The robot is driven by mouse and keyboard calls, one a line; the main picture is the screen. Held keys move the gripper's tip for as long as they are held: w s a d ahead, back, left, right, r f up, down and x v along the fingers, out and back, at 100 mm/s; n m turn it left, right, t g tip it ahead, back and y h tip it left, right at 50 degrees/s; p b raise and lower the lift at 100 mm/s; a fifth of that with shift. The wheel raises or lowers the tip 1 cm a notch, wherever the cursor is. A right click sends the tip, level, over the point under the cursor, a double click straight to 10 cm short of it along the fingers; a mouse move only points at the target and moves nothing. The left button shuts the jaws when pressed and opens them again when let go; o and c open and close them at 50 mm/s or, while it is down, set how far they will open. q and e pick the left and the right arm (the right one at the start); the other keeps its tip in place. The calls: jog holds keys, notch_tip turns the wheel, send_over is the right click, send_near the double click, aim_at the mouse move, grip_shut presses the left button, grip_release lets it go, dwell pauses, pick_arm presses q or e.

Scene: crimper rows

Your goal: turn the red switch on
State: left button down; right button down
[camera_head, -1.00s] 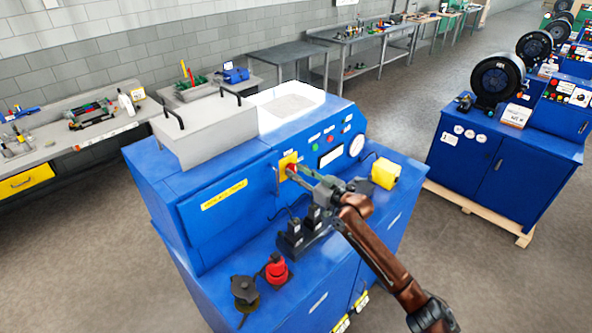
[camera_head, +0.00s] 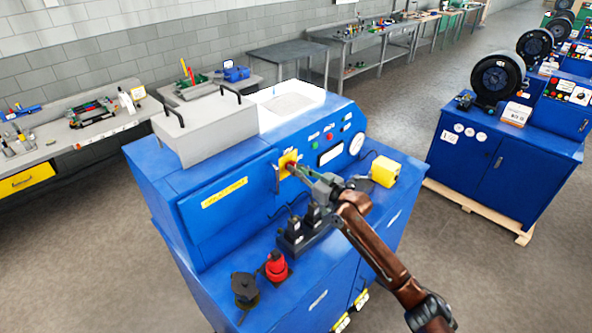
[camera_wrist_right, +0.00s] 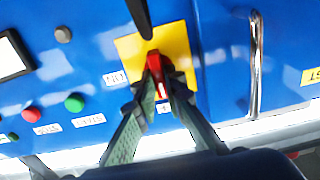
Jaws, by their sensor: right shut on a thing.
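The red switch (camera_wrist_right: 154,64) sits on a square yellow plate (camera_wrist_right: 178,42) on the front panel of the blue machine (camera_head: 228,215). In the right wrist view my right gripper (camera_wrist_right: 158,85) has its two fingers on either side of the red switch handle and is shut on it. In the head view the right gripper (camera_head: 296,168) reaches the yellow plate from the right, and its fingertips cover most of the switch. My left gripper is not in view.
A metal handle (camera_wrist_right: 255,65) stands out beside the yellow plate. Green button (camera_wrist_right: 74,103) and red button (camera_wrist_right: 31,114) sit nearby on the panel. Black blocks (camera_head: 292,235), a red-topped part (camera_head: 276,266) and a yellow box (camera_head: 384,171) stand on the machine's ledge.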

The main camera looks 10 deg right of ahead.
pick_arm(q)
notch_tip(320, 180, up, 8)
jog(key=p, duration=0.8)
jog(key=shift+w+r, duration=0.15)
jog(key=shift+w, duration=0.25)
pick_arm(e)
jog(key=m, duration=1.7)
jog(key=shift+w+d+f+m, duration=0.15)
jog(key=shift+f+m, duration=0.15)
jog(key=shift+f, duration=0.05)
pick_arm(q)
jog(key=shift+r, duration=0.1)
pick_arm(e)
jog(key=shift+f, duration=0.1)
jog(key=c, duration=2)
grip_release()
